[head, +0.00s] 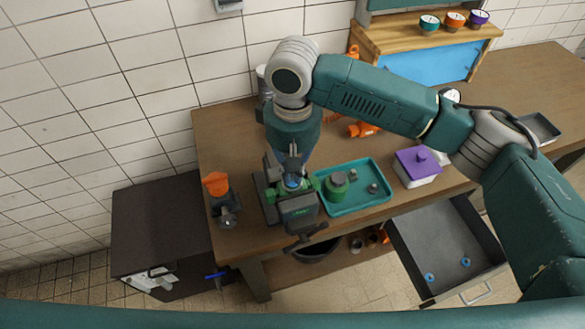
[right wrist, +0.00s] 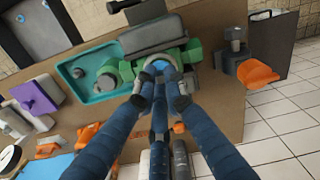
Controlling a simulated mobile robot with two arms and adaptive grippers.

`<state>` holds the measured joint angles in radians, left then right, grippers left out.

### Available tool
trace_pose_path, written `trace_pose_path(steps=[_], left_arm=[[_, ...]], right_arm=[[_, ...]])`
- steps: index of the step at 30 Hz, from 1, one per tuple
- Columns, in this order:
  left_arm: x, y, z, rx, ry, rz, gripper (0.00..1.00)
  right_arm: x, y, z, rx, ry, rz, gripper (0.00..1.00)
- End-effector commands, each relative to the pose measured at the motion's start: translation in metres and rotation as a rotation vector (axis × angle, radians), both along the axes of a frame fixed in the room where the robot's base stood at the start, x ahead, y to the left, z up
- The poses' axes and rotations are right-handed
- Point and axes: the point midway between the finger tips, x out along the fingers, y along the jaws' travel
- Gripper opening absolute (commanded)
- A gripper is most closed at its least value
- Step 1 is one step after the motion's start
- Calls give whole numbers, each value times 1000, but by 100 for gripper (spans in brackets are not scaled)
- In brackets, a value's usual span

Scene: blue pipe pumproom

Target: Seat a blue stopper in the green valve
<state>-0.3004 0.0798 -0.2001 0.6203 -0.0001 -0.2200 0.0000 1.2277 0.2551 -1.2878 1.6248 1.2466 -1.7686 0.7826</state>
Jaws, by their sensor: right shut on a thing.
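The green valve (head: 309,186) sits in a dark grey vise (head: 298,206) at the front left of the workbench. It also shows in the right wrist view (right wrist: 194,52). My right gripper (head: 291,172) points down at the valve, its fingers (right wrist: 162,90) shut on a blue stopper (right wrist: 161,66). The stopper is at the valve's upper opening; the fingers partly hide it, and I cannot tell how deep it sits. Two more blue rings or stoppers (head: 465,261) lie in the open grey drawer. My left gripper is not in view.
A teal tray (head: 372,204) with a green part (head: 336,185) and small metal pieces lies right of the vise. A purple-lidded box (head: 416,164) stands beyond it. An orange-topped fitting (head: 216,184) stands left. The open drawer (head: 440,240) juts out in front.

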Motion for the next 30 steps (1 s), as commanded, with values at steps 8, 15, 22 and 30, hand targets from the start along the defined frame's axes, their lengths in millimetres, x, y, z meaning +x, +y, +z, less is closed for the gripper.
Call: trace_pose_path(steps=[8, 15, 22, 30], left_arm=[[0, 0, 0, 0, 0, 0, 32], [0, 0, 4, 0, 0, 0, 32], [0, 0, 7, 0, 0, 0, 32], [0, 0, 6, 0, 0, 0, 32]], right_arm=[[0, 0, 0, 0, 0, -1, 0], [0, 0, -4, 0, 1, 0, 0], [0, 0, -8, 1, 0, 0, 0], [0, 0, -9, 0, 0, 0, 22]])
